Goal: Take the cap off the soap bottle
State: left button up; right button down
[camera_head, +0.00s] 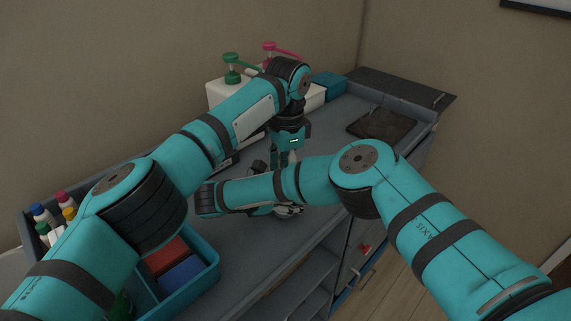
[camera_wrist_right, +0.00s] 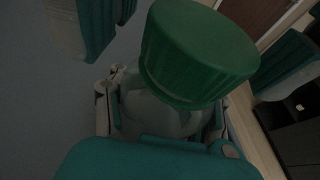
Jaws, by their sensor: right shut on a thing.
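The soap bottle (camera_wrist_right: 160,115) is a translucent body under a large ribbed green cap (camera_wrist_right: 200,52) in the right wrist view. The cap sits on the bottle's top, tilted in the picture. My right gripper (camera_wrist_right: 160,122) is shut around the bottle below the cap. In the head view my right gripper (camera_head: 288,211) is low over the counter, partly behind my forearm, which hides most of the bottle. My left gripper (camera_head: 284,160) points down just above and behind that forearm. Its fingers look apart, with nothing visibly held.
A dark tray (camera_head: 380,124) lies at right. A teal caddy (camera_head: 212,265) with bottles and blocks stands front left. Open shelves are below the front edge.

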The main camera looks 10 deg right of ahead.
pick_arm(q)
grip_shut()
jog(key=n, duration=0.5)
jog(key=shift+n, duration=0.3)
jog(key=shift+r, duration=0.25)
dwell(0.4)
jog(key=shift+r, duration=0.9)
jog(key=shift+r, duration=0.1)
jog(key=shift+d+r, duration=0.1)
jog(key=shift+r, duration=1.85)
pick_arm(e)
jog(key=c, duration=0.5)
grip_release()
